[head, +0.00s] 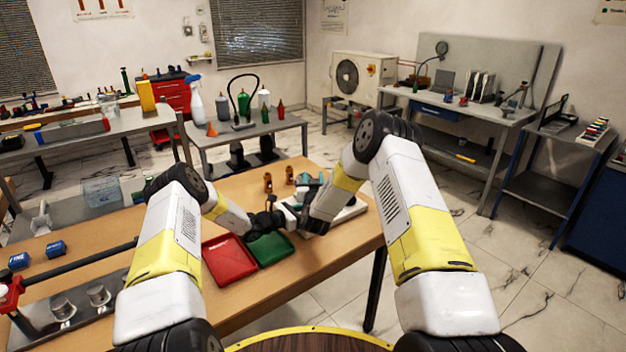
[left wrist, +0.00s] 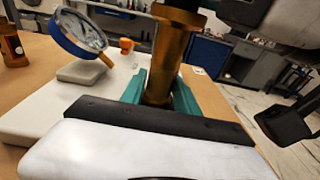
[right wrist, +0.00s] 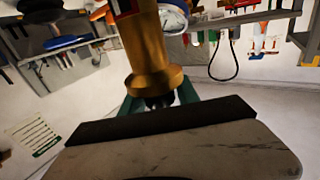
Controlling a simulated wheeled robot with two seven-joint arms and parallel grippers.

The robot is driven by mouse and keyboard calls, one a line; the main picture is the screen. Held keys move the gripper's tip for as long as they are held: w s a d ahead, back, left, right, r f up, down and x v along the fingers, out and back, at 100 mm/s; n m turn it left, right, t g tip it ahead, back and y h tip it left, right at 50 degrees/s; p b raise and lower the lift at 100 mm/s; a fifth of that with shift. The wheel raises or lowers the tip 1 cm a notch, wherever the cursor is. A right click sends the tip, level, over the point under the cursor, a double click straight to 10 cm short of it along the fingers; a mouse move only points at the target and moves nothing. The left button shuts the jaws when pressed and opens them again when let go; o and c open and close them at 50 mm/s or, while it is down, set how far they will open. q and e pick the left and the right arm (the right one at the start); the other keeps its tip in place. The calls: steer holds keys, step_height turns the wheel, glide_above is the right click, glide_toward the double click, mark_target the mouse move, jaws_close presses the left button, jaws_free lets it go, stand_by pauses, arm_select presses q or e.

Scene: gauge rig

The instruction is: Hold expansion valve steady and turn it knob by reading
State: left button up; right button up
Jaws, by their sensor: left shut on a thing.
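The expansion valve (left wrist: 172,52) is a brass body standing upright in the left wrist view. My left gripper (left wrist: 160,88) is shut on it, with teal fingers on either side. In the right wrist view, the valve's brass part (right wrist: 150,55) rises in front of my right gripper (right wrist: 160,100), with a dark stem between the teal fingers. That view does not show whether they grip. The round gauge (left wrist: 82,32) has a blue rim and a white face, tilted on a pale block; its reading is too small to tell. In the head view, my arms hide most of the valve.
A white base board (head: 350,208) lies under the rig on the wooden table. A red tray (head: 228,262) and a green tray (head: 272,250) lie in front of it. Small brass fittings (head: 267,182) stand behind. Blue boxes (head: 56,248) sit at the left.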

steer(key=shift+o, duration=1)
steer(key=shift+f, duration=0.1)
steer(key=shift+s, duration=0.15)
steer(key=s, duration=1.1)
steer(key=shift+s+d, duration=0.15)
steer(key=shift+s, duration=0.25)
arm_select(q)
steer(key=o, duration=1.1)
steer(key=shift+c, duration=0.2)
